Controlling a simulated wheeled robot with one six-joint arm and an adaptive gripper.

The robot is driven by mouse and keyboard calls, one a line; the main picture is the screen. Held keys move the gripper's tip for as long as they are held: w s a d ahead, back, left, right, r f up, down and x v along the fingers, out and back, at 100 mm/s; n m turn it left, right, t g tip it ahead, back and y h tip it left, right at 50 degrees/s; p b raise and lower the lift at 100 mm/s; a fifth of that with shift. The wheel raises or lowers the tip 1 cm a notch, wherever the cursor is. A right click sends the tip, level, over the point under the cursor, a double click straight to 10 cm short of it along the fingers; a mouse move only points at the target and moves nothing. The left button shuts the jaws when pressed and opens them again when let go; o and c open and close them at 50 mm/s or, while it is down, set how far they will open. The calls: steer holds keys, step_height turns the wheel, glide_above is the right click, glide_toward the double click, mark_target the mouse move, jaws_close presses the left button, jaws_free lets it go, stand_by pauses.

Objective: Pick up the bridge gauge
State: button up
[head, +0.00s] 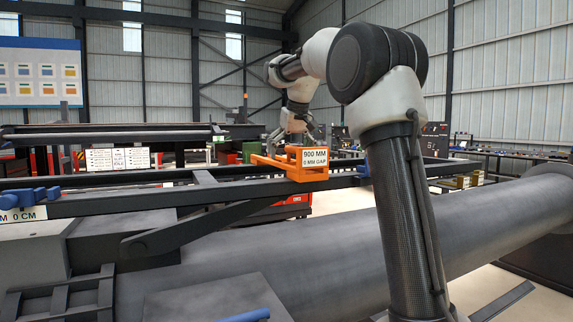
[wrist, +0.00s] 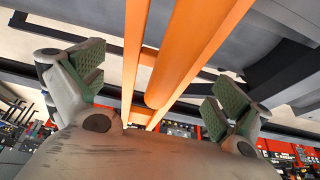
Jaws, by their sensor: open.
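The bridge gauge appears to be the orange piece (head: 308,174) with a white label reading "900 MM", resting on the dark frame rail in the middle of the head view. An orange arm of it reaches left. In the wrist view its long orange bars (wrist: 185,60) run between my fingers. My gripper (wrist: 160,92) is open, with one green-padded finger on each side of the bars and visible gaps to them. In the head view my gripper (head: 297,139) is just above and behind the orange piece, and its fingertips are partly hidden.
The dark frame rail (head: 110,201) runs across the view, with a blue clamp (head: 30,197) at its left end. A large grey pipe (head: 300,262) lies below it. A second dark frame (head: 110,134) and workbenches stand behind.

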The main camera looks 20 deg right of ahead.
mark_target(288, 161)
steer(key=x, duration=0.3)
steer(key=shift+f, duration=0.15)
steer(key=c, duration=1.5)
